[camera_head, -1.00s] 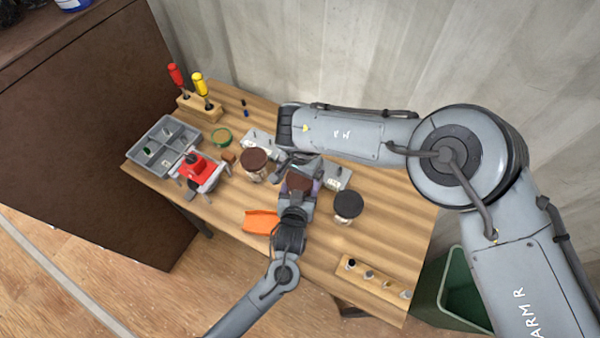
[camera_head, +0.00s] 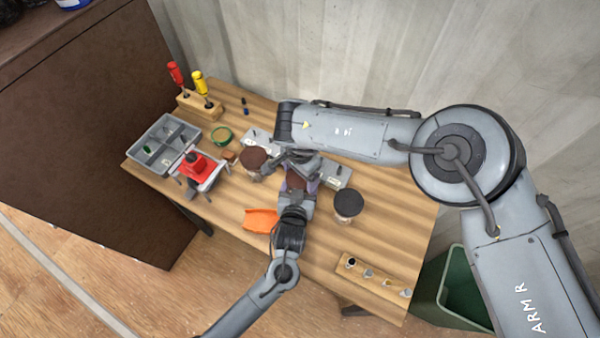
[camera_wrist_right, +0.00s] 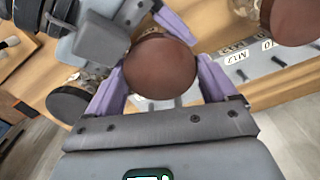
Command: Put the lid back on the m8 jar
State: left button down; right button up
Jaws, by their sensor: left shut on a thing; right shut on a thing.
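A jar with a brown lid (camera_wrist_right: 160,68) is between my two grippers; the lid also shows in the head view (camera_head: 296,182). My right gripper (camera_wrist_right: 161,84) is shut on the brown lid, its purple fingers at either side. The jar's glass body (camera_wrist_right: 151,33) is right behind the lid; I cannot tell whether the lid is fully seated. My left gripper (camera_head: 297,194) is shut on the jar from the front, and the grippers partly hide it. The jar's size label is not readable.
A second brown-lidded jar (camera_head: 254,160) stands left and a black-lidded jar (camera_head: 348,204) right. An orange tray (camera_head: 260,220) lies in front. Labelled grey plates (camera_head: 335,174) are behind. A red tool (camera_head: 197,168), grey bin (camera_head: 162,145) and wooden peg strip (camera_head: 372,277) are farther out.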

jog(key=o, duration=1)
jog(key=shift+c, duration=0.2)
jog(key=shift+r, duration=0.15)
jog(key=shift+r, duration=2.1)
notch_tip(320, 180, up, 2)
jog(key=shift+r+n, duration=0.15)
jog(key=shift+n, duration=0.95)
jog(key=shift+r+n, duration=0.55)
jog(key=shift+n, duration=0.15)
